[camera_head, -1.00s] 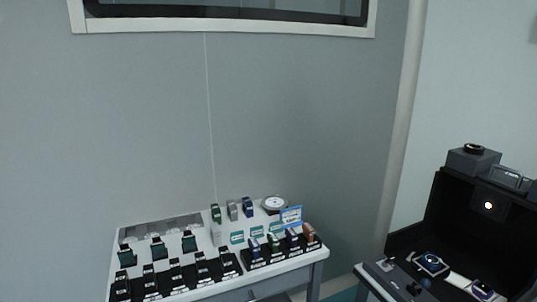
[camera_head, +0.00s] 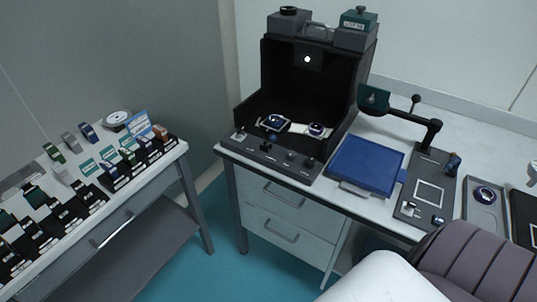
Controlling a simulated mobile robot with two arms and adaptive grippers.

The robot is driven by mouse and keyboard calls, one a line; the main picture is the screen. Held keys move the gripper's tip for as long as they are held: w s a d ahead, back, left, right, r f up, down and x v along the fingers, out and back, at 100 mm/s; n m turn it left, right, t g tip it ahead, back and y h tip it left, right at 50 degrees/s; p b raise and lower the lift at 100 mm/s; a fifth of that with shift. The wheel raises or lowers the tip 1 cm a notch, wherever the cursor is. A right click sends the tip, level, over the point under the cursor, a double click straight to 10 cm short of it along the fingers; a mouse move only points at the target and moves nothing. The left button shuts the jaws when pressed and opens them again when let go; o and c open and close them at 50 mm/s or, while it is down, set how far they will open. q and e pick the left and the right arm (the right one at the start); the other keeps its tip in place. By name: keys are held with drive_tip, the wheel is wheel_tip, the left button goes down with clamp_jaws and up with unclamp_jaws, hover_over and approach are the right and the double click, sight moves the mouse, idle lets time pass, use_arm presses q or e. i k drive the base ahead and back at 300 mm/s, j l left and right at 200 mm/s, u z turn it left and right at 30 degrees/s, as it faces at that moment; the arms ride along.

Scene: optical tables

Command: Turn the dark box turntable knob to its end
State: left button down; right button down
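The dark box (camera_head: 262,72) stands on the table at the centre of the head view, with its open front towards me. Inside it is a small bright light (camera_head: 307,59). Two small round blue-and-white items lie on its floor, a left one (camera_head: 276,121) and a right one (camera_head: 316,129). A dark front panel (camera_head: 250,150) carries several small knobs or switches, including a dark knob (camera_head: 291,155). I cannot tell which one is the turntable knob, nor read its angle. Neither gripper is in view.
A blue mat (camera_head: 366,164) lies right of the box. Further right stand a jointed arm stand (camera_head: 432,133) on a dark base and a grey tray (camera_head: 484,212). A white rounded shape fills the lower right.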

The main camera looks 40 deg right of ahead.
sight(310, 163)
drive_tip(key=z, duration=1.45)
drive_tip(key=i+j+u, duration=0.2)
drive_tip(key=u, duration=0.15)
drive_tip(key=i+j, duration=0.05)
drive_tip(key=j, duration=0.05)
